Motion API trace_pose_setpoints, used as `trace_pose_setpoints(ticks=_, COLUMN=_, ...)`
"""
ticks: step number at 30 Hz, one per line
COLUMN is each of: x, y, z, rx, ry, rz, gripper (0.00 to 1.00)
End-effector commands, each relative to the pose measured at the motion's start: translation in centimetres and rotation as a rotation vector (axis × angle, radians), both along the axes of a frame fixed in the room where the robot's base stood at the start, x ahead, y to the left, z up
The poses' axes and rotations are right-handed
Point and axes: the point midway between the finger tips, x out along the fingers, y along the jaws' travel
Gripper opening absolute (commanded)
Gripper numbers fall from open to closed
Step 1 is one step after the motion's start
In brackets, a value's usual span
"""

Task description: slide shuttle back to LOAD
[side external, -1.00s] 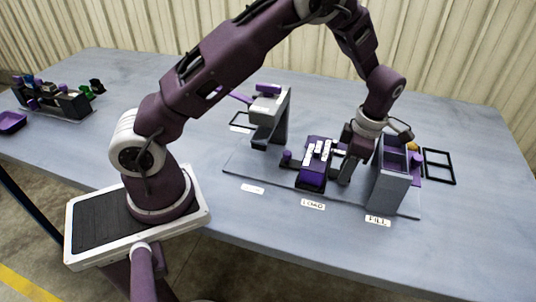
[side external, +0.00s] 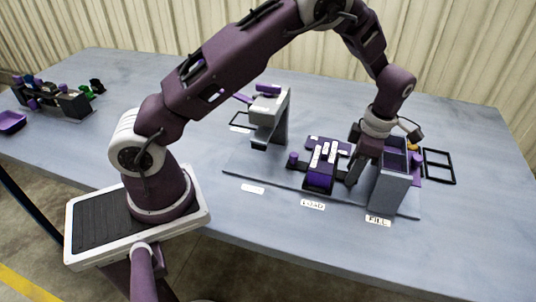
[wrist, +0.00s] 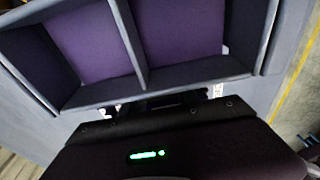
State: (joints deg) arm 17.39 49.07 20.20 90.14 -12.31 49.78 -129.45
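The shuttle, a small dark purple block (side external: 319,180) with white pieces on top, stands on the grey base plate in the side external view. It is behind the LOAD label (side external: 312,204) and slightly to its right. My gripper (side external: 354,182) points down just right of the shuttle, between it and the grey hopper (side external: 390,188). I see a gap between gripper and shuttle; whether the fingers are open or shut is unclear. The wrist view shows the hopper's purple compartments (wrist: 180,32) close up; fingertips and shuttle are hidden there.
The hopper stands behind the FILL label (side external: 378,220), close to my gripper's right. A grey post (side external: 281,122) with an overhanging head stands to the left. A purple knob (side external: 293,159) sits left of the shuttle. A black frame (side external: 439,167) lies at the right.

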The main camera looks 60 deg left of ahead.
Motion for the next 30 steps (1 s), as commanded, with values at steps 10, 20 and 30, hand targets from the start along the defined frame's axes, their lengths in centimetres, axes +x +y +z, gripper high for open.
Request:
trace_pose_setpoints(ticks=10, x=0.1, y=0.0, z=3.7, rx=0.000, ry=-0.003, rz=-0.001, gripper=0.36)
trace_pose_setpoints(ticks=20, x=0.0, y=0.0, z=7.0, rx=0.001, ry=-0.002, rz=-0.001, gripper=0.36)
trace_pose_setpoints(ticks=30, x=0.0, y=0.0, z=7.6, rx=0.000, ry=0.000, rz=-0.002, gripper=0.36)
